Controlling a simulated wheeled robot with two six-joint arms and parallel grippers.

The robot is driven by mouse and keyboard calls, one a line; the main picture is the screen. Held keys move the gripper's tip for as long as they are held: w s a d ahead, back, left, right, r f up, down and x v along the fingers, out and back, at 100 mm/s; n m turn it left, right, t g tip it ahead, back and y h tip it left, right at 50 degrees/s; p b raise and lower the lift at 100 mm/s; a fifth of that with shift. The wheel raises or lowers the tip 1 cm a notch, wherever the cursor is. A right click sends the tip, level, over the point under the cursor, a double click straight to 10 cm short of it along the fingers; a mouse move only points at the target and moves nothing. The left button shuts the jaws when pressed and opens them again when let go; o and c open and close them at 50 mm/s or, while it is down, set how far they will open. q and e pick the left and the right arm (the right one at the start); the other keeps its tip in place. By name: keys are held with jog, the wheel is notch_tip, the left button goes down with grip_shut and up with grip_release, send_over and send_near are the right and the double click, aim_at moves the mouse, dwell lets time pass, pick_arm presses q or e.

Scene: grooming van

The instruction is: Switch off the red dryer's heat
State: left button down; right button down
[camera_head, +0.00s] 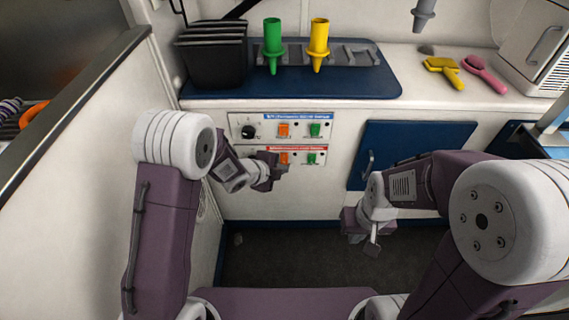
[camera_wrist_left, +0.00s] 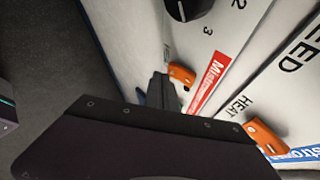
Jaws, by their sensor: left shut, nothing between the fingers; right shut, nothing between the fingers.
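The lower control panel (camera_head: 318,149) has a red label strip, an orange switch (camera_head: 284,157) and a green switch (camera_head: 311,158). My left gripper (camera_head: 277,172) is shut and empty in front of this panel, hiding its left part. In the left wrist view, the dark fingertips (camera_wrist_left: 160,92) are right beside the lower orange switch (camera_wrist_left: 181,75), near the red label (camera_wrist_left: 211,80). I cannot tell whether they touch it or how the switch is set. My right gripper (camera_head: 371,246) is shut and empty, low and away from the panels. No red dryer is visible.
Just above is a similar panel with a blue label (camera_head: 297,117), a black knob (camera_head: 248,131) and its own orange (camera_head: 283,130) and green (camera_head: 314,130) switches. A blue cabinet door (camera_head: 400,145) is to the right. The counter (camera_head: 410,75) is above.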

pick_arm(q)
jog(key=shift+w, duration=0.3)
jog(key=shift+s, duration=0.1)
dwell(0.4)
jog(key=shift+s+r, duration=0.1)
jog(key=shift+s, duration=0.65)
jog(key=shift+b, duration=0.3)
jog(key=s, duration=0.1)
jog(key=s+b, duration=0.1)
jog(key=s, duration=0.3)
jog(key=shift+r+b, duration=0.3)
jog(key=shift+r, duration=0.1)
